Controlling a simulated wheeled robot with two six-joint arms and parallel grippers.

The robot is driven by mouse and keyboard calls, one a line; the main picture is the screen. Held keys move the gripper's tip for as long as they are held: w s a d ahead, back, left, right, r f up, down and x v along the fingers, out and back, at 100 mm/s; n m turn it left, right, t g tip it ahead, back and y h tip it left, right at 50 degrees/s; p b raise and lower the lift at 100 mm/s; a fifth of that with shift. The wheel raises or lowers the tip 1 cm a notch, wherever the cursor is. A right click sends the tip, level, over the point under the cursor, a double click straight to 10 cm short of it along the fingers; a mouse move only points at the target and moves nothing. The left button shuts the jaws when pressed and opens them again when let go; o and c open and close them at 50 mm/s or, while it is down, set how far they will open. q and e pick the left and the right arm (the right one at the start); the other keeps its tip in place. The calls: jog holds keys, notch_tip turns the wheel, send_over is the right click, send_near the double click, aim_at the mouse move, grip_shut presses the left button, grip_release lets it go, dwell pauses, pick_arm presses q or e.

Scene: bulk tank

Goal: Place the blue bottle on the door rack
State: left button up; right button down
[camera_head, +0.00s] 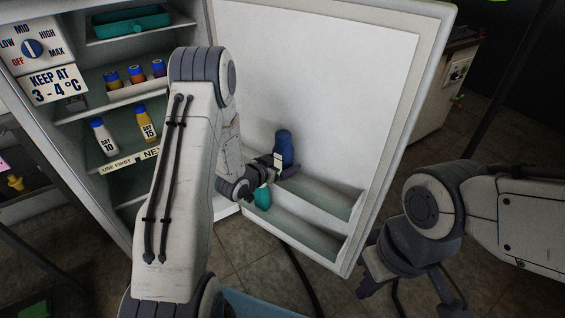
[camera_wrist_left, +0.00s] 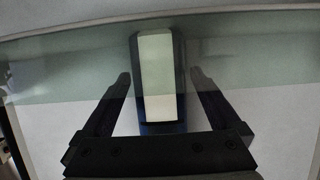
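The blue bottle (camera_head: 284,146) is upright at the left end of the upper door rack (camera_head: 325,193); its base is partly hidden, so I cannot tell whether it rests fully on the shelf. In the left wrist view, the bottle (camera_wrist_left: 160,80) shows a pale label and lies between the fingers. My left gripper (camera_head: 268,168) is around the bottle, with a narrow gap on each side, so it looks open; the left wrist view shows both fingers (camera_wrist_left: 160,76) apart. My right gripper (camera_head: 408,288) is empty at the lower right, its fingers apart.
The fridge door (camera_head: 310,75) is open. Fridge shelves hold a teal tray (camera_head: 128,22), several small bottles (camera_head: 135,76) and white and yellow bottles (camera_head: 103,136). The racks are clear to the right.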

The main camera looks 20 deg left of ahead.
pick_arm(q)
jog(key=shift+r, duration=0.25)
jog(key=p+v, duration=0.2)
jog(key=v, duration=0.9)
jog(key=d+r+m+g+y, duration=0.1)
jog(key=d+r+m+g, duration=0.2)
jog(key=d, duration=0.4)
jog(key=s+d+r+g+y, duration=0.1)
jog(key=s+d+r+g, duration=0.15)
jog(key=s+d, duration=0.35)
jog(key=s+d+r+g+y, duration=0.1)
jog(key=s+d+r+g, duration=0.1)
jog(key=s+d+g, duration=0.35)
jog(key=s+d+r+m+g, duration=0.1)
jog(key=s+r, duration=0.3)
jog(key=s, duration=1.1)
jog(key=shift+s+d+r+g, duration=0.2)
jog(key=shift+d+g, duration=0.2)
jog(key=shift+g, duration=0.1)
